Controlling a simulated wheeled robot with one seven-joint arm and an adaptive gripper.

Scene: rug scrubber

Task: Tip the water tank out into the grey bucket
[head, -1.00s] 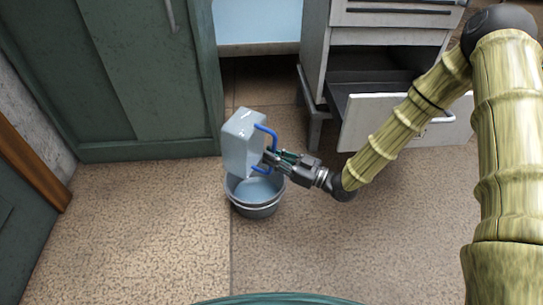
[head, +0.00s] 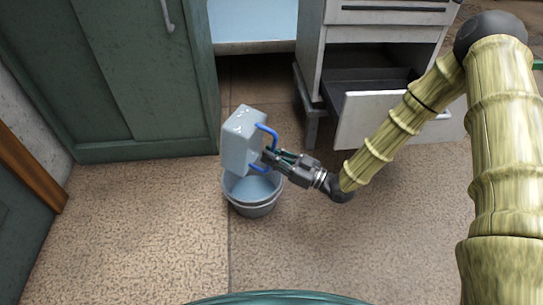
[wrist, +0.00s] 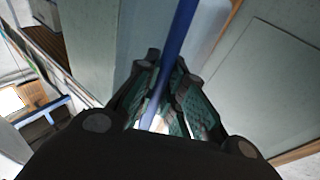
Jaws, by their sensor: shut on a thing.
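The water tank (head: 240,140) is a pale blue-grey box with a blue handle (head: 268,133). It is tilted up on its side above the grey bucket (head: 256,208). My gripper (head: 270,157) is shut on the blue handle, right of the tank. In the wrist view the blue handle (wrist: 178,45) runs between the fingers of my gripper (wrist: 165,100). The bucket stands on the floor below the tank, with bluish water (head: 252,187) showing inside. The tank hides the back of the bucket's rim. I cannot tell whether water is pouring.
A green cabinet (head: 130,80) stands at the back left. A pale drawer unit (head: 385,35) with an open lower drawer (head: 375,118) stands right of the bucket, behind my arm. The speckled floor (head: 140,225) is clear at the front and left.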

